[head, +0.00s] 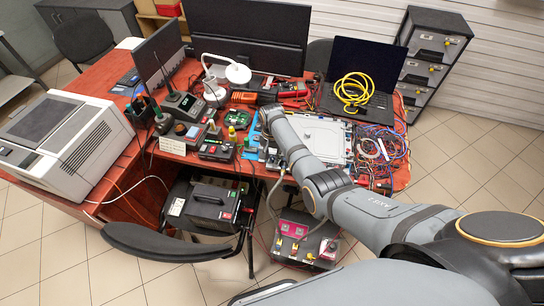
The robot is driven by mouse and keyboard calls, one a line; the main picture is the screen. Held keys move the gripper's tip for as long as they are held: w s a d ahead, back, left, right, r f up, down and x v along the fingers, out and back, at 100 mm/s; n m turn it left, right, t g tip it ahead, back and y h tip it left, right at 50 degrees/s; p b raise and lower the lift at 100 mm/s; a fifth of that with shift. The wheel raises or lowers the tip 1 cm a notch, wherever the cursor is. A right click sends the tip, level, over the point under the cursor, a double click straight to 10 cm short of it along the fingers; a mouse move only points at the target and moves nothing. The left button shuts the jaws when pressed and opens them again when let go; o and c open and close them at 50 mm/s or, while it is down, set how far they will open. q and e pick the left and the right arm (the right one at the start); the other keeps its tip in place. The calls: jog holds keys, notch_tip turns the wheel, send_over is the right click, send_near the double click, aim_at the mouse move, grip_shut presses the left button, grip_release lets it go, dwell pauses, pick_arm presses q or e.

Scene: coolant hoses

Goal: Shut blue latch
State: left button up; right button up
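A pale flat panel (322,134) lies on the red desk, with small fittings along its edges. A blue patch (251,140) shows at its left side; I cannot tell whether this is the blue latch or a mat. No latch can be made out clearly at this size. My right arm reaches in from the lower right across the panel, and my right gripper (266,130) is at the panel's left edge, close to the blue patch. Its fingers are small and partly hidden by my arm, so their opening is unclear. My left gripper is out of view.
Coiled cables (380,148) crowd the right of the panel. A laptop (362,78) with a yellow hose (353,90) stands behind. Small instruments, a white lamp (237,73) and a green board (238,118) fill the left. A chair (165,243) stands in front.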

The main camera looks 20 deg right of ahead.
grip_shut()
jog(key=shift+r+n, duration=0.1)
jog(key=shift+n, duration=0.2)
jog(key=n+p, duration=0.1)
jog(key=n, duration=0.1)
jog(key=shift+n, duration=0.4)
jog(key=shift+n+p, duration=0.75)
jog(key=shift+n, duration=1.35)
grip_release()
